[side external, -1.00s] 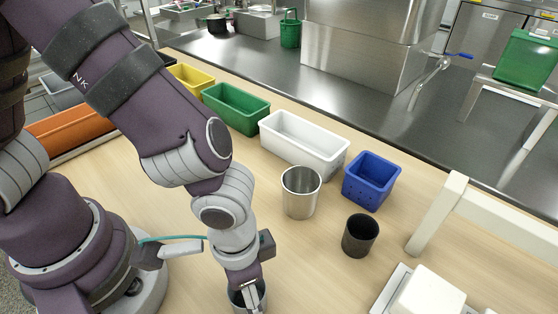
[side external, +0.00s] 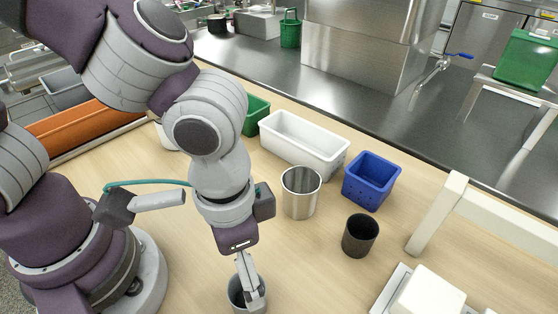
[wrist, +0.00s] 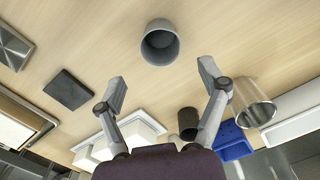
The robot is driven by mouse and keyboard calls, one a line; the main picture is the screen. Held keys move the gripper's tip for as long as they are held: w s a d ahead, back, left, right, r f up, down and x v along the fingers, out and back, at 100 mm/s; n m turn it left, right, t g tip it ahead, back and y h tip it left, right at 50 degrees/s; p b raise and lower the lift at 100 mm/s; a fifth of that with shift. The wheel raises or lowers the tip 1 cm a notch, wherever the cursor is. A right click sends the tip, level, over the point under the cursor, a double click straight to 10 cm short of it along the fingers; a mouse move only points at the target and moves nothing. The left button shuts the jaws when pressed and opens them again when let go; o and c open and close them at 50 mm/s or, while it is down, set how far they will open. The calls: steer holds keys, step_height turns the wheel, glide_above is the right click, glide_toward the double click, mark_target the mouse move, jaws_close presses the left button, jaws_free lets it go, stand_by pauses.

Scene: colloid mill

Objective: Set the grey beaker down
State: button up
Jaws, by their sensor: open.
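The grey beaker (side external: 236,297) stands upright on the wooden table at the bottom of the side view, partly hidden behind my gripper. In the wrist view the grey beaker (wrist: 160,44) stands at top centre, its mouth showing. My gripper (wrist: 162,84) is open and empty, its two fingers spread wide with a gap between them and the beaker. In the side view my gripper (side external: 249,284) points down and overlaps the beaker's rim.
A steel beaker (side external: 300,193) and a black cup (side external: 360,236) stand to the right. A blue bin (side external: 371,181), a white bin (side external: 303,143) and a green bin (side external: 256,113) line the table's back. A white frame (side external: 440,214) and white block (side external: 430,292) are at right.

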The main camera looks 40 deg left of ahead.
steer(key=w+a+r+n+t, duration=0.1)
steer(key=a+r+n+t, duration=0.1)
steer(key=a+r, duration=0.3)
steer(key=w+a+r+n+t, duration=0.2)
steer(key=a+r, duration=0.3)
steer(key=a, duration=0.6)
steer(key=shift+w+a+r+n+t, duration=0.25)
steer(key=shift+n+t, duration=0.05)
steer(key=shift+t, duration=0.5)
